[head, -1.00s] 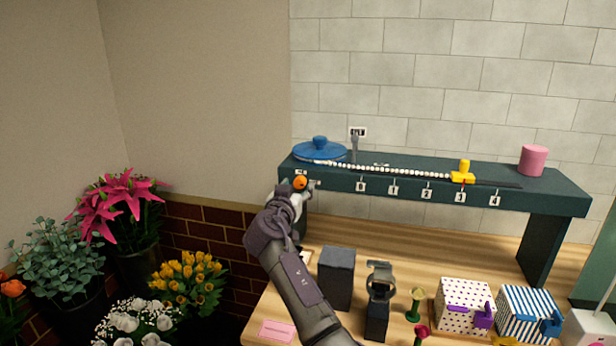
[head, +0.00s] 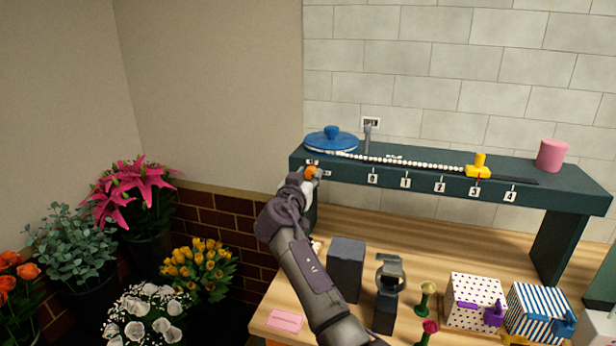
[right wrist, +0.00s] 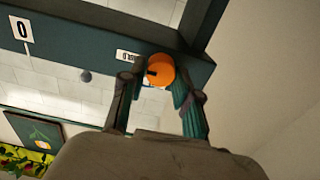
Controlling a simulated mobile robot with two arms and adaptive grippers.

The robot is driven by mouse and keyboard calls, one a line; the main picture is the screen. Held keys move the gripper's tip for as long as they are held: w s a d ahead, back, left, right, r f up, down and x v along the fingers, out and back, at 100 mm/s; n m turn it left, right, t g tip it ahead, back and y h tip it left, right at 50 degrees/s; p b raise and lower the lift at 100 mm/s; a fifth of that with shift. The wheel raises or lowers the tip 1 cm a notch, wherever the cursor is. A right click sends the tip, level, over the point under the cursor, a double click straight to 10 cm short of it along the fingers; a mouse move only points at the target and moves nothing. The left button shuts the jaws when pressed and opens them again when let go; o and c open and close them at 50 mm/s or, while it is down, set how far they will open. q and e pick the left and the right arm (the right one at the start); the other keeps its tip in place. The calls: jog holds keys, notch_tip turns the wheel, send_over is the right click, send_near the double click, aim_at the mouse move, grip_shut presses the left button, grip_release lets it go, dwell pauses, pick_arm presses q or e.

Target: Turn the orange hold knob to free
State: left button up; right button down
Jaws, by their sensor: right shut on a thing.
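The orange hold knob (head: 311,172) sits on the front face of the dark green raised shelf (head: 340,170), near its left end. My right gripper (head: 306,179) is at the knob, its fingers on either side of it. In the right wrist view the orange knob (right wrist: 161,70), with a dark mark on its face, lies between the fingertips of my right gripper (right wrist: 158,80), which is shut on it. A small white label (right wrist: 128,56) is beside the knob; its words are too small to read. My left gripper is not in view.
On the shelf are a blue disc (head: 330,141), a string of white beads, a yellow slider (head: 478,168) and a pink cylinder (head: 551,155). Below, the wooden table holds a dark block (head: 346,268), a dotted box (head: 473,300) and a striped box (head: 540,312). Potted flowers stand at left.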

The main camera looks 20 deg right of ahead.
jog(key=shift+n, duration=0.3)
jog(key=n+b, duration=0.1)
jog(key=n, duration=0.2)
jog(key=shift+n+b, duration=0.3)
jog(key=shift+n, duration=0.9)
jog(key=n, duration=0.2)
jog(key=shift+w+a+r+n, duration=0.1)
jog(key=shift+n, duration=0.2)
jog(key=n+p, duration=0.1)
jog(key=n, duration=0.3)
jog(key=shift+p, duration=0.4)
jog(key=n+p, duration=0.2)
jog(key=n, duration=0.3)
jog(key=shift+n, duration=0.3)
